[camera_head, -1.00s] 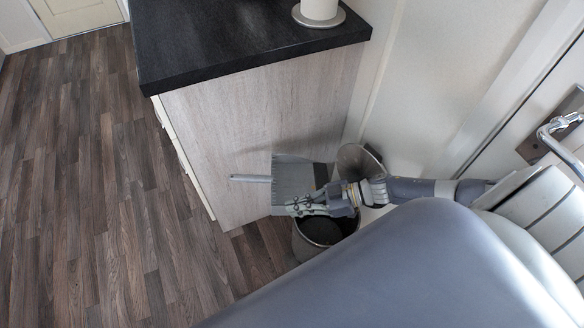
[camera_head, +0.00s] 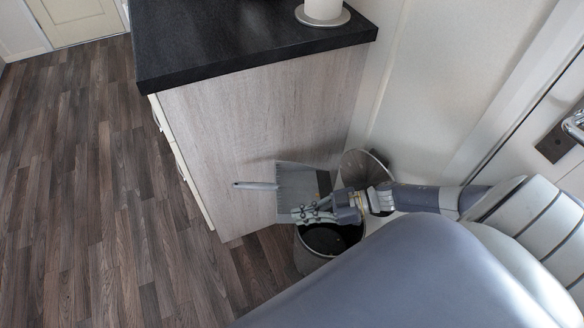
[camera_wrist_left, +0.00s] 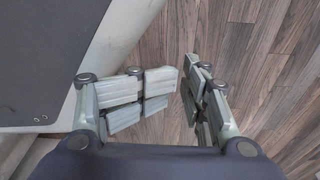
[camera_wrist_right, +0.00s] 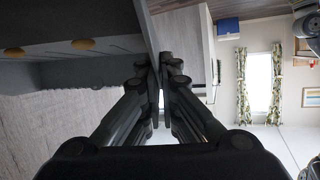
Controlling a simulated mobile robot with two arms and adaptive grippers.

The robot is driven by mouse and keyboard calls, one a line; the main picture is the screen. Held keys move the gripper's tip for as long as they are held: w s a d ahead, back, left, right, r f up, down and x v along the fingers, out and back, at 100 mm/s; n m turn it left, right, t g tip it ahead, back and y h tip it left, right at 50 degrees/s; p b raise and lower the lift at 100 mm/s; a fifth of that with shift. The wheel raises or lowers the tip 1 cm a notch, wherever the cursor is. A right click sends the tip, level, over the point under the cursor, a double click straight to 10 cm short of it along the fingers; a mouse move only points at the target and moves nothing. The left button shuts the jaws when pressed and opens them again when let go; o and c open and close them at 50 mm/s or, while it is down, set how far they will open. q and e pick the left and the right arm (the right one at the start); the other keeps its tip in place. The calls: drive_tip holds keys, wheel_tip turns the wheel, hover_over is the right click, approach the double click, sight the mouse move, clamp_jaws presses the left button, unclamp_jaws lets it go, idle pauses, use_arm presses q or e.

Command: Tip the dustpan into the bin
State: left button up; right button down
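The grey dustpan (camera_head: 296,192) is in the head view, tilted in front of the cabinet's wood side, its handle pointing left. My right gripper (camera_head: 318,213) is shut on its near side edge. In the right wrist view the fingers (camera_wrist_right: 163,90) close on a thin grey wall of the pan. The grey round bin (camera_head: 309,262) stands on the floor just below, its dark opening partly under the gripper and partly hidden by my arm. Its round lid (camera_head: 362,166) is raised at the back. My left gripper (camera_wrist_left: 184,84) is open and empty above the floor.
The cabinet (camera_head: 245,140) with a black countertop (camera_head: 230,35) stands directly behind the dustpan. A white cylinder on a round base (camera_head: 322,12) is on the counter. The wall is close on the right. Wood floor (camera_head: 95,180) is clear at left.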

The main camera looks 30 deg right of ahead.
drive_tip(key=shift+w+f+b, duration=0.1)
drive_tip(key=shift+f+b, duration=0.4)
drive_tip(key=shift+f, duration=0.05)
drive_tip(key=shift+f+b, duration=0.35)
drive_tip(key=shift+b, duration=0.15)
drive_tip(key=shift+w+d+f+y+b, duration=0.15)
drive_tip(key=shift+f+y+b, duration=0.15)
drive_tip(key=shift+f+b, duration=0.75)
drive_tip(key=shift+b, duration=0.3)
drive_tip(key=shift+d+f+b, duration=0.15)
drive_tip(key=shift+f+b, duration=0.2)
drive_tip(key=shift+b, duration=0.1)
use_arm(q)
drive_tip(key=w+r, duration=0.3)
drive_tip(key=r, duration=0.4)
drive_tip(key=w+r+t+b, duration=0.1)
drive_tip(key=w+r, duration=0.3)
drive_tip(key=r, duration=0.3)
drive_tip(key=w+r, duration=0.4)
drive_tip(key=r, duration=0.3)
drive_tip(key=shift+w+d+n, duration=0.15)
drive_tip(key=shift+d+n, duration=0.15)
use_arm(e)
drive_tip(key=shift+d+f+y, duration=0.1)
drive_tip(key=shift+f+y, duration=0.2)
drive_tip(key=shift+f, duration=0.25)
use_arm(q)
drive_tip(key=shift+b, duration=0.3)
